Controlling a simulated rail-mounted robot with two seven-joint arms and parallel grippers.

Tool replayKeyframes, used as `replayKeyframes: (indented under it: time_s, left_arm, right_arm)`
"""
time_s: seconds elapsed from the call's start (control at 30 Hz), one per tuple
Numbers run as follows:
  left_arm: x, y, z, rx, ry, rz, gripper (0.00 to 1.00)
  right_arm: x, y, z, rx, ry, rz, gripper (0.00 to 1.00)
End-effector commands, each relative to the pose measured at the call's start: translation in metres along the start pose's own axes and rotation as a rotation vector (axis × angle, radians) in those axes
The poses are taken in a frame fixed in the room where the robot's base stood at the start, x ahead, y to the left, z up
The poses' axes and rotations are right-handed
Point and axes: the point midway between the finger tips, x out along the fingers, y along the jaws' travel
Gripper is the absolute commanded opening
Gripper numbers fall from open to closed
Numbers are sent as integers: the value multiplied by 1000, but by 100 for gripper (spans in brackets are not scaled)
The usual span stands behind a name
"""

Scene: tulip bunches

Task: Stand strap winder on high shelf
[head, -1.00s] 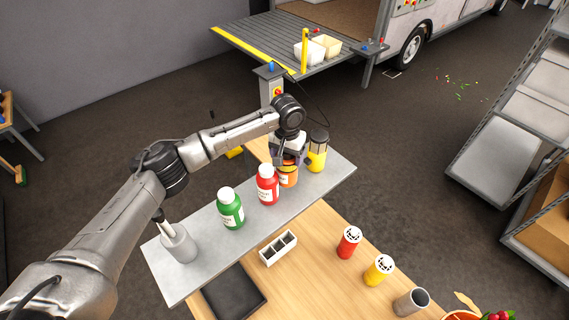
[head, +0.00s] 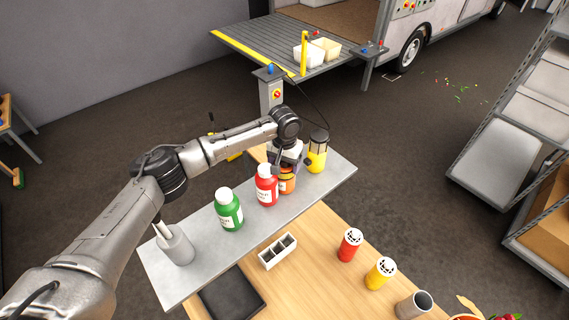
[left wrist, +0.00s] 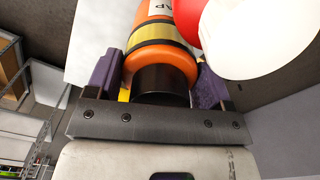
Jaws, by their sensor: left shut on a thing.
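The strap winder (head: 287,184) is an orange cylinder with a pale label, partly hidden behind a red bottle in the head view. In the left wrist view the strap winder (left wrist: 160,55) shows a yellow band and a black end. My left gripper (head: 285,163) is shut on that black end; its purple fingers (left wrist: 157,85) stand on either side. The winder is upright over the grey high shelf (head: 205,250); its base is hidden, so I cannot tell if it touches. My right gripper is out of view.
The red bottle (head: 266,190) stands close beside the winder. A green bottle (head: 229,212), a grey holder (head: 178,247) and a yellow lantern (head: 317,155) also stand on the shelf. Below are a white divided box (head: 277,252) and red and yellow shakers (head: 349,245).

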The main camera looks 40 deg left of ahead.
Motion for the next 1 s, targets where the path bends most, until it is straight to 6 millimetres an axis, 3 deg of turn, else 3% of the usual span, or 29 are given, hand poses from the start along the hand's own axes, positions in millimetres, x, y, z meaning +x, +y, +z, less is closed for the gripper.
replayKeyframes:
  time_s: [0.1, 0.13, 0.37, 0.73, 1.0]
  left_arm:
    - [2, 0, 0, 0, 0, 1, 22]
    - [3, 0, 0, 0, -1, 0, 76]
    - [3, 0, 0, 0, -1, 0, 98]
    - [-4, 0, -1, 0, 2, 1, 100]
    - [-48, 0, -1, 0, 4, 2, 100]
  right_arm:
    - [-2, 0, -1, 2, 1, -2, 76]
    - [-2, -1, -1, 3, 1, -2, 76]
    - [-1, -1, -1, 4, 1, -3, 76]
    - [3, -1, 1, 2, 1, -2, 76]
    - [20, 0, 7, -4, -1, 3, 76]
